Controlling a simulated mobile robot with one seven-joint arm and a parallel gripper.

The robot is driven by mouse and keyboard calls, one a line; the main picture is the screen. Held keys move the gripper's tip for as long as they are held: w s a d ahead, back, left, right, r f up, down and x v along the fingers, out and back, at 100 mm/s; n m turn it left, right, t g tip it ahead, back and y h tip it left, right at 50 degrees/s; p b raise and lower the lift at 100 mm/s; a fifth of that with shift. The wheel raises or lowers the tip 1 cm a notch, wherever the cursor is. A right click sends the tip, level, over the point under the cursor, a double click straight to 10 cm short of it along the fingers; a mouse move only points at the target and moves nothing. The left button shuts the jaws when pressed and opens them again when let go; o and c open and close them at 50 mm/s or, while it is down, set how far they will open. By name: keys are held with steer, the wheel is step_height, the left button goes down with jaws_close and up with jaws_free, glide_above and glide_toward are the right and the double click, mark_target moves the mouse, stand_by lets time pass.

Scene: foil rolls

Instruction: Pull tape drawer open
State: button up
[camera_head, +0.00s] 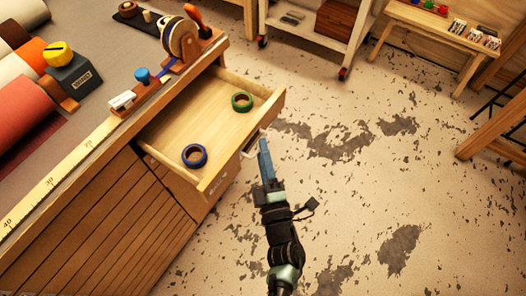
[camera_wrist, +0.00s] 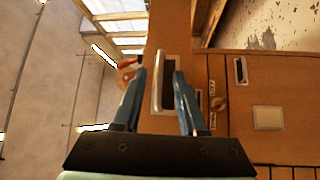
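The tape drawer (camera_head: 222,120) is pulled out from the front of the workbench, and its pale wooden inside shows in the head view. A green tape roll (camera_head: 242,102) and a blue tape roll (camera_head: 194,155) lie apart in it. The light handle (camera_head: 251,147) is on the drawer front. My gripper (camera_head: 264,142) is at that handle, on the outer side of the drawer. In the wrist view, the two blue fingers of my gripper (camera_wrist: 160,72) stand apart, with the handle bar (camera_wrist: 157,88) between them and a visible gap on each side.
The workbench (camera_head: 105,60) carries a tape dispenser (camera_head: 182,45), a yellow-topped block (camera_head: 68,68), a ruler strip (camera_head: 55,175) and large rolls at the left. A wheeled shelf (camera_head: 345,50) and a small wooden table (camera_head: 440,22) stand farther back. The worn floor right of the drawer is clear.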

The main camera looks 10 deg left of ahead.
steer(key=shift+s, duration=0.1)
steer(key=b+v, duration=0.1)
steer(key=v, duration=1.1)
steer(key=shift+s+d, duration=0.2)
steer(key=shift+s, duration=0.15)
steer(key=w+d+r+m+t+h+p, duration=0.25)
steer(key=w+r+m, duration=0.2)
steer(key=r, duration=0.75)
steer(key=w+d+r+m+t+h+p, duration=0.1)
steer(key=w+r+m+t+h, duration=0.3)
steer(key=r, duration=0.8)
steer(key=w+d+r+m+h+p, duration=0.1)
steer(key=w+r+m+h, duration=0.15)
steer(key=w+r, duration=0.65)
steer(key=s+r+m+t+h+p, duration=0.1)
steer(key=s+r+m, duration=0.25)
steer(key=r, duration=0.75)
steer(key=s+r+m+t+h+p, duration=0.15)
steer(key=r+m, duration=0.25)
steer(key=r, duration=0.7)
steer(key=s+a+r+m+y+p, duration=0.1)
steer(key=s+r, duration=0.3)
steer(key=r, duration=0.3)
steer(key=s+a+r+m+y+p, duration=0.1)
steer(key=s+r+m+y, duration=0.1)
steer(key=s+r, duration=0.3)
step_height(320, 180, up, 3)
steer(key=shift+r+t, duration=0.15)
steer(key=shift+t, duration=0.25)
